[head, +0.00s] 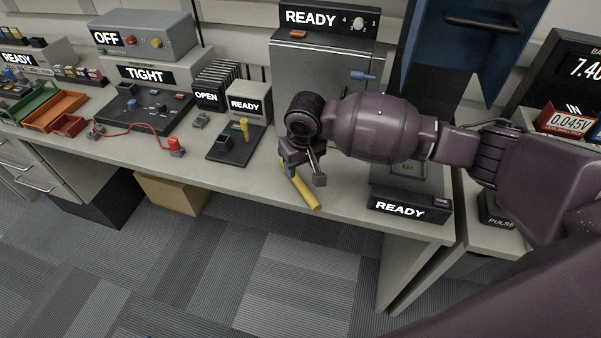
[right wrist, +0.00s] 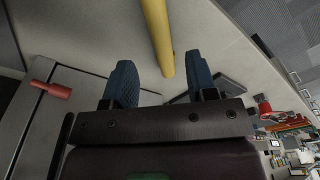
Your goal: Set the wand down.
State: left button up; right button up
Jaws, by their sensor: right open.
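The wand (head: 305,191) is a yellow stick on the grey bench top, close to the front edge. Its upper part is partly hidden behind my right gripper (head: 303,173). In the right wrist view the yellow wand (right wrist: 157,36) runs down from the top, with its end between the two blue fingertips of my right gripper (right wrist: 162,76). The fingers are apart, with a gap on both sides of the wand. Whether the wand lies fully flat on the bench is hard to tell. My left gripper is not in view.
A grey cabinet marked READY (head: 327,20) stands behind my gripper. A black stand with a yellow handle (head: 245,127) is to the left, a dark READY device (head: 398,207) to the right. The bench front between them is mostly clear.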

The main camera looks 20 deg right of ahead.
aim_at(302, 185)
jog(key=shift+s+r+p, duration=0.15)
jog(key=shift+r+p, duration=0.05)
jog(key=shift+r, duration=1.15)
jog(key=shift+s+r+p, duration=0.15)
jog(key=shift+r, duration=1.2)
jog(key=shift+s, duration=0.1)
jog(key=s+a+f+n+t+y, duration=0.1)
jog(key=s+a+f, duration=0.15)
jog(key=s, duration=0.45)
jog(key=s+a+f+n+y, duration=0.1)
jog(key=s+f+y, duration=0.1)
jog(key=s+f, duration=0.35)
jog(key=s+d+r+m+t+h, duration=0.1)
jog(key=s+d+m+h, duration=0.1)
jog(key=s+d, duration=0.6)
jog(key=s+d+m+h, duration=0.2)
jog(key=s+d, duration=0.4)
jog(key=s, duration=0.5)
jog(key=w+f+t, duration=0.7)
jog(key=f+t, duration=0.1)
jog(key=f, duration=0.2)
jog(key=shift+d+f+n+y, duration=0.2)
jog(key=shift+d+n+y, duration=0.1)
jog(key=shift+n, duration=0.1)
jog(key=shift+w, duration=0.1)
jog(key=shift+c, duration=0.2)
